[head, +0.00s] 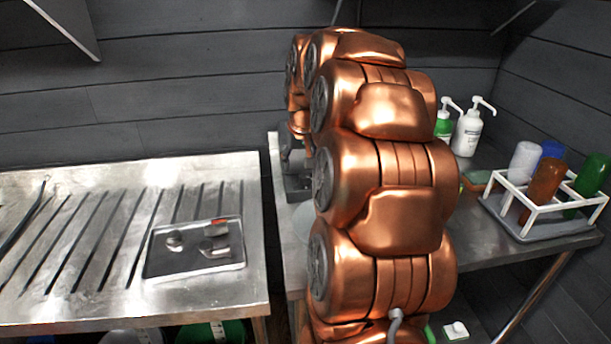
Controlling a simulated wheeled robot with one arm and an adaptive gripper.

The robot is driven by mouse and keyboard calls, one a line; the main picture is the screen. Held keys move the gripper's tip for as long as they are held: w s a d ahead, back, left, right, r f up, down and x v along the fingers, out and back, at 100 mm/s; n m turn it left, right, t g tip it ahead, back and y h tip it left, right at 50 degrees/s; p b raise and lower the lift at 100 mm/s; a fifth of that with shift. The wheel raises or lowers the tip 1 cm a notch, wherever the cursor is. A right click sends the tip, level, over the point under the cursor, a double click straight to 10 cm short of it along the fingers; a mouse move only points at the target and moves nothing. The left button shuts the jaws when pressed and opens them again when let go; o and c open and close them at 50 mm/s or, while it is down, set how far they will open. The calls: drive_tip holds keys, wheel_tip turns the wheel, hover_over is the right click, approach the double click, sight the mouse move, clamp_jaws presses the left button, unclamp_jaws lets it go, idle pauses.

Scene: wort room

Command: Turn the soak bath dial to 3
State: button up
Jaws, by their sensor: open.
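My copper arm fills the middle of the head view and hides much of the bench behind it. At its far end a small grey part, which looks like my gripper (293,160), shows at the left edge of the arm. It is open, but its fingertips are hard to make out. Just below it a low grey box, possibly the soak bath (296,189), stands on the right bench; most of it is behind my arm. The dial cannot be made out, nor its setting. I cannot tell whether my gripper touches the box.
A steel draining table (100,185) at left bears a dark tray (195,267) with small metal items. On the right bench (480,262) stand a white bottle rack (540,228) with several coloured bottles, a white pump bottle (467,133) and a green one (444,127). A narrow gap separates the tables.

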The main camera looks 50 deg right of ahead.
sight(305, 176)
drive_tip(key=d+f, duration=0.1)
drive_tip(key=f, duration=0.1)
drive_tip(key=w+d+f+p, duration=0.1)
drive_tip(key=d+f, duration=0.1)
drive_tip(key=w+d+f, duration=0.1)
drive_tip(key=f, duration=0.2)
drive_tip(key=shift+w+d+p, duration=0.15)
drive_tip(key=shift+w+p, duration=0.05)
drive_tip(key=shift+p, duration=0.1)
clamp_jaws()
idle(0.5)
